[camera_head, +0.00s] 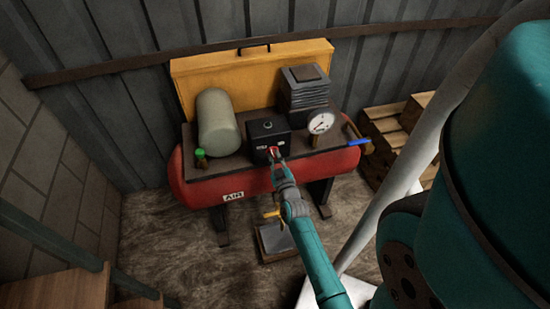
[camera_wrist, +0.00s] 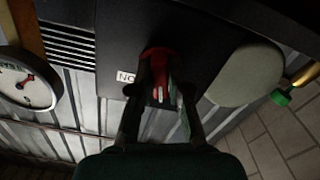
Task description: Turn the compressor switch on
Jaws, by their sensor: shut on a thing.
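The red compressor (camera_head: 240,193) stands against the back wall. Its black switch box (camera_head: 268,130) sits on top, near the front edge. The red switch knob (camera_head: 273,152) is on the front of the box, partly covered by my gripper (camera_head: 277,161). In the wrist view the red switch knob (camera_wrist: 157,60) is between the two fingers of my gripper (camera_wrist: 159,88), which is shut on it. A white label with black letters (camera_wrist: 126,77) shows beside the knob, partly hidden by a finger. The knob has a pale mark on it.
A pressure gauge (camera_head: 321,122) and a blue-handled valve (camera_head: 358,142) are right of the box. A green-capped fitting (camera_head: 200,157) is on the left. Wooden pallets (camera_head: 388,130) stand at right; a small platform (camera_head: 275,241) lies on the floor below.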

